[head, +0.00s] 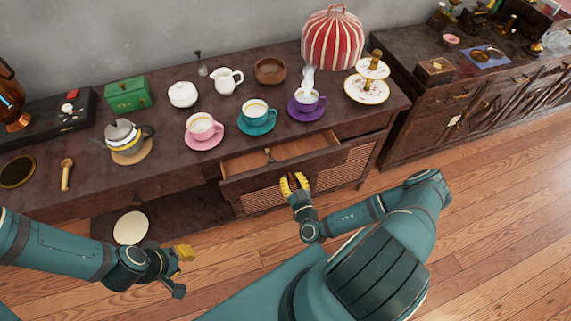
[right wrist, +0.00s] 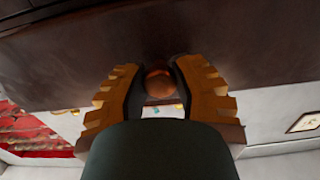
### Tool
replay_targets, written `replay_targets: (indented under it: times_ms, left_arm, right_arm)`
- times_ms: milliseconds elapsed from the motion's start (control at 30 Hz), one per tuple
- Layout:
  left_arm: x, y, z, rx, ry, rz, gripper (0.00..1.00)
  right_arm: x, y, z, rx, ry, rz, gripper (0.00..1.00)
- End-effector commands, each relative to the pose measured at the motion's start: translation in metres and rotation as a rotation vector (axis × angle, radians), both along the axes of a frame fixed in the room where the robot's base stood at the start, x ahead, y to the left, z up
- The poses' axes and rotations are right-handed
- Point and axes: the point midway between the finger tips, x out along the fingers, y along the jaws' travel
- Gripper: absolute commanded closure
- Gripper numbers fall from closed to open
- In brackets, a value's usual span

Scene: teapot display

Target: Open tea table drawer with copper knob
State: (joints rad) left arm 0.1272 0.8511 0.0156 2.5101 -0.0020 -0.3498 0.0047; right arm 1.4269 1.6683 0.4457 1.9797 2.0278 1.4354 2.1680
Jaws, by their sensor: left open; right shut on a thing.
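The tea table (head: 165,165) is dark wood and stands along the wall. Its drawer (head: 291,172) is pulled part way out, and its lighter wooden inside (head: 303,148) shows in the head view. A small spoon-like item (head: 268,154) is inside. My right gripper (head: 292,182) is at the drawer front. In the right wrist view its yellow fingers are shut around the round copper knob (right wrist: 159,83) on the dark drawer front (right wrist: 100,55). In the head view the fingers cover the knob. My left gripper (head: 185,253) is open and empty, low at the left, apart from the table.
A teapot (head: 122,134), green box (head: 128,94) and striped cosy (head: 332,38) are also on top. A second cabinet (head: 450,105) stands right. Floor in front is open.

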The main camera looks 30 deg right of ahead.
Motion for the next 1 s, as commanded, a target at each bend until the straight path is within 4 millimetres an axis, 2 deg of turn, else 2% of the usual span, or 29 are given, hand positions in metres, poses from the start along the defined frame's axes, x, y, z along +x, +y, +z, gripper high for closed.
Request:
replay_targets:
  times_ms: [33,200,500,700,1000]
  left_arm:
    - [0.0,0.0,0.002,0.0,0.001,0.0,0.66]
    - [0.0,0.0,0.001,0.0,0.001,0.0,0.66]
    - [0.0,0.0,-0.004,0.0,-0.001,0.0,0.66]
    - [0.001,0.0,-0.006,0.0,-0.002,0.001,0.66]
    - [0.001,0.0,-0.006,0.0,-0.003,0.0,0.66]
  right_arm:
    - [-0.014,0.003,0.0,0.003,0.003,-0.003,1.0]
    - [-0.056,0.013,-0.001,0.002,0.003,-0.003,1.0]
    - [-0.111,0.027,-0.001,0.0,0.002,-0.001,1.0]
    - [-0.129,0.031,-0.001,0.0,0.002,0.0,1.0]
    - [-0.134,0.032,0.0,-0.001,0.001,0.001,1.0]
